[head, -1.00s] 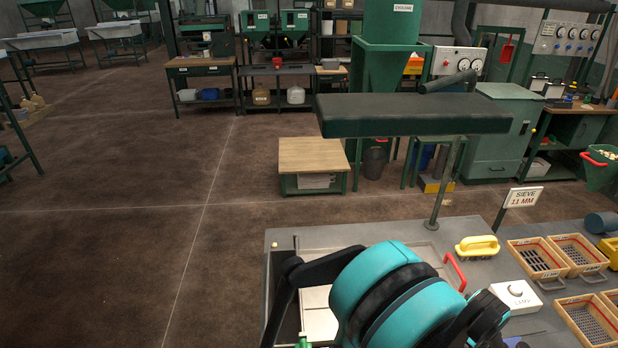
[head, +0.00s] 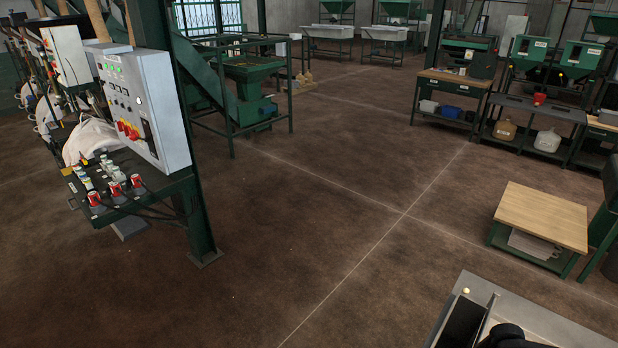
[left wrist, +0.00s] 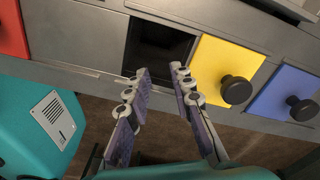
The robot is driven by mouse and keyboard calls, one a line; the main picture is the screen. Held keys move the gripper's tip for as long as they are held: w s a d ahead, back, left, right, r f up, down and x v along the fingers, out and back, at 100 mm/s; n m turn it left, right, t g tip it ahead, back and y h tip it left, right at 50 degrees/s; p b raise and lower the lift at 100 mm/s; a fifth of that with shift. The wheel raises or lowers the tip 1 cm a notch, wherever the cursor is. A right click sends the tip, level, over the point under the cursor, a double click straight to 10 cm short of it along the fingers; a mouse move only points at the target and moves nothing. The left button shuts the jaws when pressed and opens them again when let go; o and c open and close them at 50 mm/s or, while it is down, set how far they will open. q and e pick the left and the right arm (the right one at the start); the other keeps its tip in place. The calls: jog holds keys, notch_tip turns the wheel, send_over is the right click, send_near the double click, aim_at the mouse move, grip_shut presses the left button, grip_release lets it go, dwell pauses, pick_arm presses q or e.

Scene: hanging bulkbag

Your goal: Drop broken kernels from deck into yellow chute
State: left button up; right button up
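My left gripper (left wrist: 159,74) is open in the left wrist view, with nothing visible between its fingers. Its fingertips point toward a dark square opening (left wrist: 158,48) in a grey bench front. A yellow panel (left wrist: 215,68) with a black knob is just right of the opening. A blue panel (left wrist: 282,92) with a black knob is further right, and part of a red panel (left wrist: 10,35) is at the far left. No broken kernels can be made out. In the head view only a corner of the grey bench (head: 480,282) shows, at the bottom right. My right gripper is out of view.
A control box (head: 148,105) on a green post stands at the left, with a shelf of red-topped connectors (head: 115,190). A low wooden-topped table (head: 542,215) is at the right. Open brown floor (head: 330,220) lies between.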

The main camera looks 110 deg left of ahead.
pick_arm(q)
notch_tip(320, 180, up, 9)
dwell(0.3)
jog(key=shift+a, duration=0.1)
